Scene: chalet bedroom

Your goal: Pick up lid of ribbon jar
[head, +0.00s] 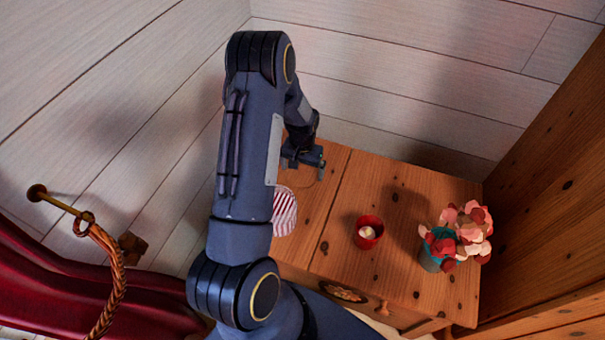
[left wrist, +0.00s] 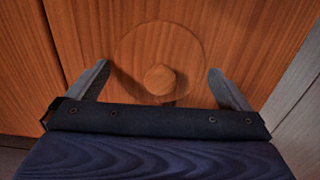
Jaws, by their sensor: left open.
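A round wooden lid (left wrist: 158,45) with a round knob (left wrist: 159,79) lies flat on the wooden dresser top (head: 390,190), seen in the left wrist view. My left gripper (head: 308,158) is open above the far left of the dresser top. In the left wrist view its two fingers are apart, one on each side of the knob, with nothing gripped. In the head view the lid is mostly hidden by my left gripper and arm. A red-and-white striped jar (head: 286,212) stands on the dresser, partly hidden behind my left arm. My right gripper is not in view.
A red candle holder (head: 369,231) stands mid-dresser. A teal pot of pink and red flowers (head: 458,236) stands at the right. Pale plank walls (head: 400,100) rise behind, and a wooden cabinet side (head: 550,180) is at the right. A red curtain (head: 80,295) hangs lower left.

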